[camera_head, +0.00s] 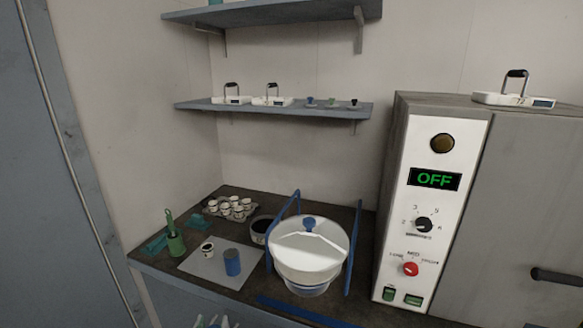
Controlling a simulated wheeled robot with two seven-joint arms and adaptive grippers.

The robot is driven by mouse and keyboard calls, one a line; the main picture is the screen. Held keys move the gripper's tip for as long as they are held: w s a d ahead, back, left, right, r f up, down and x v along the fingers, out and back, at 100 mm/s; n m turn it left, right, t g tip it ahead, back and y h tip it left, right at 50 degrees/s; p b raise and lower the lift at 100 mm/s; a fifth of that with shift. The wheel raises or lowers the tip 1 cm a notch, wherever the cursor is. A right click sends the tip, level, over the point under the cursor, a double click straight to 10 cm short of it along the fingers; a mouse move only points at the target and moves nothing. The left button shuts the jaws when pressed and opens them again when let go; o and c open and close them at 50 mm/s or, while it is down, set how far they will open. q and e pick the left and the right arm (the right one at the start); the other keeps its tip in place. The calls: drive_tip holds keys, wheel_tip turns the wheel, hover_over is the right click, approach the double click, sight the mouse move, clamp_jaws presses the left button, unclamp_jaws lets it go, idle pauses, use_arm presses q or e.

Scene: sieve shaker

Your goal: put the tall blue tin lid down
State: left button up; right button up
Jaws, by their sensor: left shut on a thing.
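The tall blue tin (232,264) stands upright on a pale grey mat (200,266) on the dark bench. Its top looks dark blue; I cannot make out its rim clearly. My left gripper (213,321) shows only as pale fingertips at the bottom edge, in front of the bench and below the mat, apart from the tin. It is shut on the lid, which is too cut off by the picture edge to see clearly. My right gripper is not in view.
A green container (176,244) stands left, several cups (232,207) and a dark bowl (261,229) behind. A cabinet (430,200) reads OFF. The mat's front left is bare.

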use_arm(q)
drive_tip(key=shift+w, duration=0.15)
drive_tip(key=shift+w+d+r, duration=0.1)
drive_tip(key=shift+w+r, duration=0.15)
drive_tip(key=shift+w, duration=0.25)
drive_tip(key=w+r+m+h+b, duration=0.1)
drive_tip(key=w+r, duration=0.8)
drive_tip(key=w, duration=0.2)
drive_tip(key=w+r+h+b, duration=0.1)
drive_tip(key=w+r+b, duration=0.1)
drive_tip(key=w+r, duration=0.7)
drive_tip(key=shift+w+d+m+h+b, duration=0.15)
drive_tip(key=shift+w+m+h+b, duration=0.2)
drive_tip(key=shift+w, duration=0.9)
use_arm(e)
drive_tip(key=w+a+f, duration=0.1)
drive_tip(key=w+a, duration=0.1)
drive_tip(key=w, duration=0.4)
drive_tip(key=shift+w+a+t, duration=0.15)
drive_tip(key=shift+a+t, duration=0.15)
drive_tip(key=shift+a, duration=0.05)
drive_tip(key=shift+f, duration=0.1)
